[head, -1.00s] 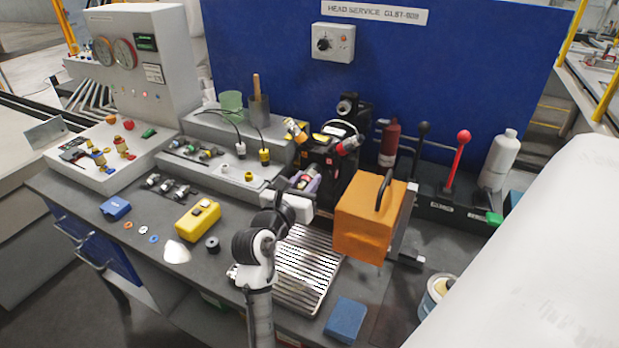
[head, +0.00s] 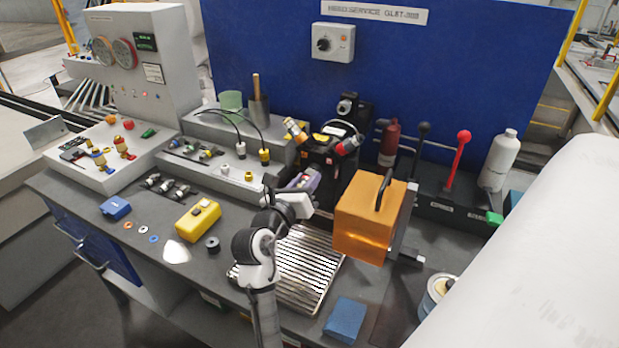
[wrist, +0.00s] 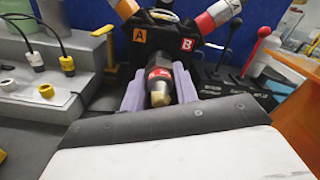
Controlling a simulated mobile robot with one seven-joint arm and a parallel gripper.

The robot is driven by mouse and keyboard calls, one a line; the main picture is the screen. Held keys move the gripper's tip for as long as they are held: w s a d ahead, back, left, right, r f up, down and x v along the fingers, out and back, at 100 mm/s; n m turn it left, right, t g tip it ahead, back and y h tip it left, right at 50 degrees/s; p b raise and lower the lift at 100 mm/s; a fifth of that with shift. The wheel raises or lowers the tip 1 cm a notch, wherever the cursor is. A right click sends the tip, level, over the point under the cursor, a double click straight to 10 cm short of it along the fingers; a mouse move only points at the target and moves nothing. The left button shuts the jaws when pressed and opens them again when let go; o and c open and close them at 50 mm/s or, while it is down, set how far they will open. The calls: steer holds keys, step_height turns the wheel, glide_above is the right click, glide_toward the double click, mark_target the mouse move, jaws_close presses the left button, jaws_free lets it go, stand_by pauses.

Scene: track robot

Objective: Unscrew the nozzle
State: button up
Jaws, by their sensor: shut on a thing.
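The nozzle (wrist: 158,83) shows in the wrist view as a dark body with a red band and a brass-coloured tip facing me. It sits low on the front of a black head (wrist: 190,53) marked A and B, which also stands at the middle of the bench in the head view (head: 324,150). The purple fingers of my gripper (wrist: 157,90) are on both sides of the nozzle and shut on it. In the head view my gripper (head: 308,180) reaches the front of the head, and the nozzle is mostly hidden there.
An orange box (head: 362,225) stands close to the right of my gripper. A slatted metal tray (head: 305,270) lies below. A yellow case (head: 198,220) and a grey step with fittings (head: 225,178) are left. Levers (head: 460,160) and a white bottle (head: 500,160) stand at the right.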

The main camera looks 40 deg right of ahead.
steer(key=shift+r+n, duration=0.35)
steer(key=shift+n, duration=0.05)
steer(key=shift+a+f, duration=0.1)
steer(key=shift+f, duration=0.05)
steer(key=shift+n, duration=0.3)
steer(key=o, duration=0.9)
steer(key=shift+w, duration=0.1)
steer(key=shift+o, duration=1.3)
steer(key=shift+a, duration=0.1)
steer(key=b+v, duration=0.3)
steer(key=v, duration=1)
steer(key=shift+s+a, duration=0.25)
steer(key=shift+a, duration=0.05)
steer(key=shift+f, duration=0.1)
steer(key=shift+c, duration=0.3)
